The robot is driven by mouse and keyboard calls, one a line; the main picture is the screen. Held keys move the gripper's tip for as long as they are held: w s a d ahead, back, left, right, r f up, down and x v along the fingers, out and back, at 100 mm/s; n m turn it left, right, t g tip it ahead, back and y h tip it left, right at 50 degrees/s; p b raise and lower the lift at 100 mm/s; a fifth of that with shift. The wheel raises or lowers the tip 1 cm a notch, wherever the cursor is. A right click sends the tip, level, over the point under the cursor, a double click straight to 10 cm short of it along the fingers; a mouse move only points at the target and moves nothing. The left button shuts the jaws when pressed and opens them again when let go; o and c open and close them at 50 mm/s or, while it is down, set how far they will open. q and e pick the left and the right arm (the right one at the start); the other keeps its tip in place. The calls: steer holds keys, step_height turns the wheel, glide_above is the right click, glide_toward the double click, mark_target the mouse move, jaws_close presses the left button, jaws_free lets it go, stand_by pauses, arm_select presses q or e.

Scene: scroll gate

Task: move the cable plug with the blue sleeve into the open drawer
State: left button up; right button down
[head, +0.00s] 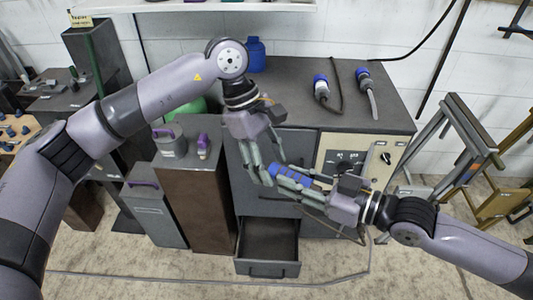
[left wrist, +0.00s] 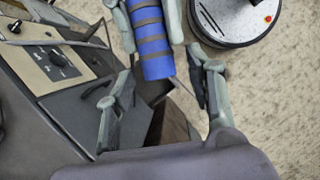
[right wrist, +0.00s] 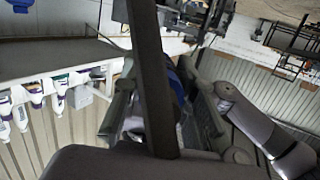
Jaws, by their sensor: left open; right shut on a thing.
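The cable plug with the blue sleeve (head: 290,177) has dark bands around it. My right gripper (head: 283,178) is shut on it, in front of the cabinet and above the drawer. The plug also shows in the left wrist view (left wrist: 151,45), between the right fingers. My left gripper (head: 272,172) is open, with its fingers close around the plug's free end; I cannot tell whether they touch it. In the right wrist view, a dark bar partly hides the blue sleeve (right wrist: 178,88). The open drawer (head: 268,240) is at the cabinet's bottom and looks empty.
The cabinet top (head: 290,95) carries two more blue plugs (head: 321,88) (head: 363,78) with cables and a blue bottle (head: 256,54). A control panel (head: 352,158) with knobs is on its front. A brown box (head: 190,200) stands left of the drawer.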

arm_select(q)
jaws_close()
arm_select(e)
steer(key=c, duration=1.2)
jaws_free()
